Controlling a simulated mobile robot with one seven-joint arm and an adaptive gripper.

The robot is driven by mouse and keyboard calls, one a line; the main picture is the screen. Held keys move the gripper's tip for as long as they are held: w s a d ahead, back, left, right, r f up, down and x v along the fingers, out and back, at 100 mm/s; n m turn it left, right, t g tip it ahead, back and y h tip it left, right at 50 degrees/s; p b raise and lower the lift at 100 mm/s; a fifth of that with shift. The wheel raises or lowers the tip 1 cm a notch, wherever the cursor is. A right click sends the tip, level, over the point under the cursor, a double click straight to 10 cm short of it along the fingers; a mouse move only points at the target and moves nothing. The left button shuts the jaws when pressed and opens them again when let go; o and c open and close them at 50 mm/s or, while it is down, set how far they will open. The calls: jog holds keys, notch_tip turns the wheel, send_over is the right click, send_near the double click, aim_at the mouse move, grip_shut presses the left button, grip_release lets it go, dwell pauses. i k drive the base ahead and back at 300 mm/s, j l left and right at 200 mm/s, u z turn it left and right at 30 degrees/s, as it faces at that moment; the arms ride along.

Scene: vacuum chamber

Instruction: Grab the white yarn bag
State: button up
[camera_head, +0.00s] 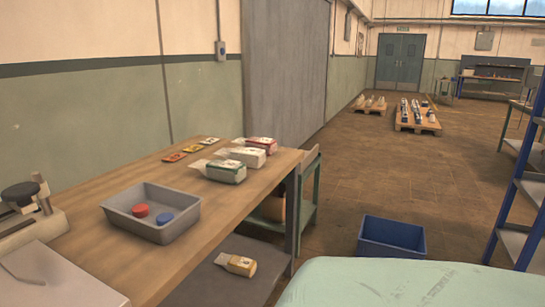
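Three bags lie in a row at the far right end of the wooden table. The middle one (241,156) looks mostly white with a darker edge and is likely the white yarn bag. The nearest bag (225,171) is white and green. The farthest bag (260,145) is white and red. The bags lie close together, with clear flaps at their left ends. Labels are too small to read. My gripper is not in view.
A grey tray (118,211) with a red and a blue round piece stands on the table (225,205). Small coloured packets (191,149) lie behind. A yellow-brown bag (238,265) lies on the lower shelf. A blue crate (391,239) stands on the floor. A pale green surface (410,284) fills the front right.

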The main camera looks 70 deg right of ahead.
aim_at(254, 158)
jog(key=z, duration=1.8)
jog(key=u, duration=0.45)
jog(key=i+l+u, duration=0.1)
jog(key=l+u, duration=0.75)
jog(key=l, duration=0.2)
jog(key=k+l+u, duration=0.1)
jog(key=l+u, duration=0.2)
jog(key=l, duration=0.9)
jog(key=k+l, duration=0.1)
jog(key=l, duration=1.15)
jog(key=i+l, duration=0.4)
jog(key=i+l+u, duration=0.05)
jog(key=l, duration=0.05)
